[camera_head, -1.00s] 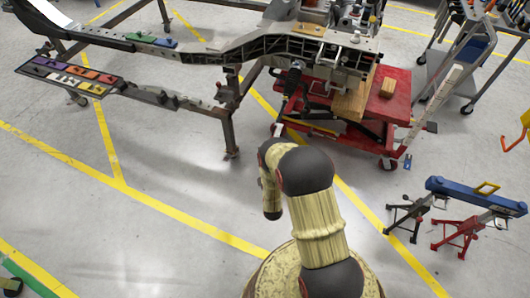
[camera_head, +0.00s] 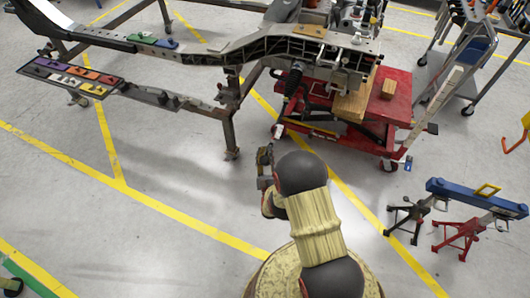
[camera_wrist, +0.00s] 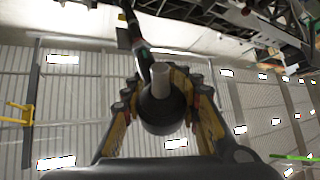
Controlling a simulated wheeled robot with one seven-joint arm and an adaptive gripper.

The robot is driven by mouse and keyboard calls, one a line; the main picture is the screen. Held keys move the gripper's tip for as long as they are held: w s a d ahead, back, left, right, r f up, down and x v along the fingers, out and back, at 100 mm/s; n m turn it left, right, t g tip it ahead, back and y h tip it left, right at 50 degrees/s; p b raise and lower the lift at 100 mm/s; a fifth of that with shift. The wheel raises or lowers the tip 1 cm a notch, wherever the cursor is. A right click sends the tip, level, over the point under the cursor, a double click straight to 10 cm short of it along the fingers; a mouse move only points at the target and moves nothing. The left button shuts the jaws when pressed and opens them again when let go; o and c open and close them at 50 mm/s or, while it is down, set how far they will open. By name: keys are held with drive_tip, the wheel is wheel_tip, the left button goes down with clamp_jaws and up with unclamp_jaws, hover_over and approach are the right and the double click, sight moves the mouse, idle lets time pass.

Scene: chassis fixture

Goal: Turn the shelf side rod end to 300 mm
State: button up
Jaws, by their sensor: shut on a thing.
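A black rod (camera_head: 291,82) hangs from the chassis frame above the red lift cart; its lower end comes down near my gripper (camera_head: 265,157). In the wrist view the rod (camera_wrist: 141,50) runs down from the top to a dark round rod end (camera_wrist: 162,112) with a pale grey stub (camera_wrist: 161,77). My gripper (camera_wrist: 162,95) is shut on the rod end, with a yellow-and-dark finger on each side of it. The fingers hide part of its sides. I cannot read any length on the rod.
The red lift cart (camera_head: 390,105) with wooden blocks stands under the chassis (camera_head: 255,45). A tall pale ruler-like strip (camera_head: 436,100) leans at its right. A blue-topped stand (camera_head: 470,195) is at right.

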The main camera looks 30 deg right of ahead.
drive_tip(key=shift+a+f, duration=0.2)
idle(0.4)
drive_tip(key=o, duration=0.9)
drive_tip(key=shift+o, duration=1.7)
drive_tip(key=shift+d+r, duration=0.1)
drive_tip(key=shift+r, duration=0.05)
